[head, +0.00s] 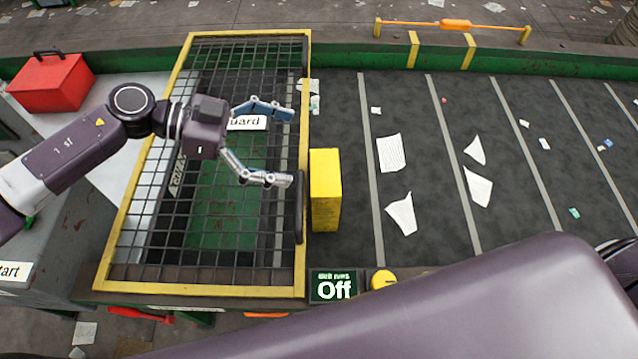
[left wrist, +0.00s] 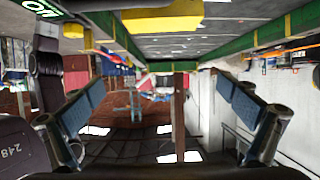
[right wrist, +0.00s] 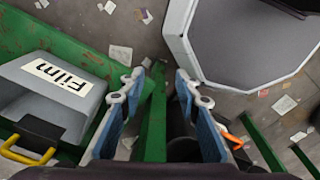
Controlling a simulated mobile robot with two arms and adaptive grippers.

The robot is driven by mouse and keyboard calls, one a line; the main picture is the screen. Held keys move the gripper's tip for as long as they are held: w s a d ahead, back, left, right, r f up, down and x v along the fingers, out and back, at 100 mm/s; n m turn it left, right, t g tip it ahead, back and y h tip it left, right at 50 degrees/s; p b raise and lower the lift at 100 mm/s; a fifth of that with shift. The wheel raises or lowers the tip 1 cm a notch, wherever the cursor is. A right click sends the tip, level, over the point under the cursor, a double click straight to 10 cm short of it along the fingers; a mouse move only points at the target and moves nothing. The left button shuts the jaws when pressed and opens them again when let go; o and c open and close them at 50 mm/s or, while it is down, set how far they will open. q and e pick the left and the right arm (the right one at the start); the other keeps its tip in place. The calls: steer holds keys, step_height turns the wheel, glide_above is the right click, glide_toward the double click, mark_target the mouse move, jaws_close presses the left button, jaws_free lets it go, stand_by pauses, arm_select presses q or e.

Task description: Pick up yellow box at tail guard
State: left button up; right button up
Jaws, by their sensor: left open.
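The yellow box (head: 325,190) stands upright on the dark belt, just right of the guard's right edge in the head view. A yellow block, apparently this box, shows at the top of the left wrist view (left wrist: 165,20). The mesh guard (head: 308,80) has a yellow frame and a partly covered label reading "uard". My left gripper (head: 289,147) is over the mesh, left of the box, fingers spread and pointing toward it; nothing is between them. The fingers also show wide apart in the left wrist view (left wrist: 160,88). My right gripper (right wrist: 159,76) is open and empty, away from the box.
White scraps (head: 390,153) lie on the belt to the right. A green "Off" sign (head: 333,287) and yellow knob (head: 384,280) sit on the near edge. A red box (head: 50,82) stands at the left. A grey "Film" bin (right wrist: 55,90) is near my right gripper.

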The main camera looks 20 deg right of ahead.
arm_select(q)
steer(key=b, duration=0.6)
glide_toward(323, 172)
steer(key=x, duration=0.2)
steer(key=shift+s+d, duration=0.15)
steer(key=shift+d, duration=0.15)
steer(key=shift+f, duration=0.25)
steer(key=shift+d, duration=0.3)
steer(key=p+x, duration=0.2)
steer(key=x, duration=0.4)
steer(key=shift+d+f+p, duration=0.1)
steer(key=shift+d+p, duration=0.1)
steer(key=shift+p, duration=0.2)
steer(key=shift+d+f, duration=0.3)
steer(key=shift+d, duration=0.1)
arm_select(e)
steer(key=f, duration=0.4)
steer(key=shift+s+a, duration=0.15)
steer(key=shift+s, duration=0.1)
arm_select(q)
steer(key=c, duration=0.8)
arm_select(e)
steer(key=shift+s, duration=0.1)
